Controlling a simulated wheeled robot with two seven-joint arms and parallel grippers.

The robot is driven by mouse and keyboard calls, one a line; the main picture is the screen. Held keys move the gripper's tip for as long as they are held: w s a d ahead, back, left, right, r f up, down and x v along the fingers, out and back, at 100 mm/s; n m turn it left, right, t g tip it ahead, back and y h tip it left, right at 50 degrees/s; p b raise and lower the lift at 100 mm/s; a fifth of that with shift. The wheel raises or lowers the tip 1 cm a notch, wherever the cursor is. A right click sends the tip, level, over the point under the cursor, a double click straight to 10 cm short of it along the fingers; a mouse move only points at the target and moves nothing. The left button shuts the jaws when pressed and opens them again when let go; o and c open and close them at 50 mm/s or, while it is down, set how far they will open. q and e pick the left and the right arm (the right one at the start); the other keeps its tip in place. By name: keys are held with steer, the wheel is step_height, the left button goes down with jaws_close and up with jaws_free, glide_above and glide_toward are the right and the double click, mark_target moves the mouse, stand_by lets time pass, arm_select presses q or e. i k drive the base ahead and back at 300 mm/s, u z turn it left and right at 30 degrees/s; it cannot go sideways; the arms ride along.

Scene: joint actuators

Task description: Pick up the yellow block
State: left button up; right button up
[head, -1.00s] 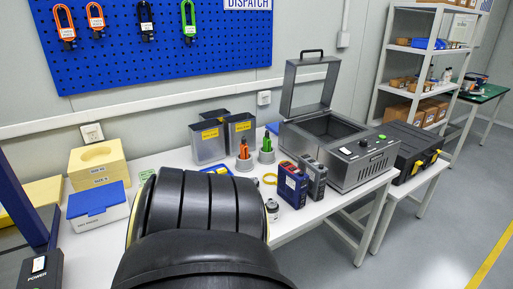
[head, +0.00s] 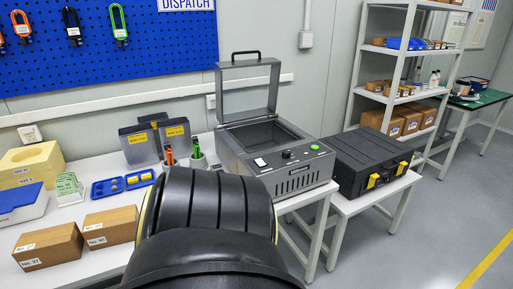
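The yellow block (head: 32,163), pale with a round recess in its top, stands at the far left of the white table, behind a white box with a blue lid (head: 20,203). The left picture edge cuts it off slightly. A large black ribbed link of my own arm fills the lower middle of the head view and hides part of the table. Neither of my grippers shows, so their opening and contents are not visible.
Two brown boxes (head: 110,228) (head: 48,248) lie at the table's front left. A blue tray (head: 122,185), grey bins (head: 139,147) and an open-lidded grey machine (head: 275,150) stand farther right. A black case (head: 365,160) sits on a lower table. Floor is clear at right.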

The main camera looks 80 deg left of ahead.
mark_target(133, 180)
steer(key=u, duration=1.8)
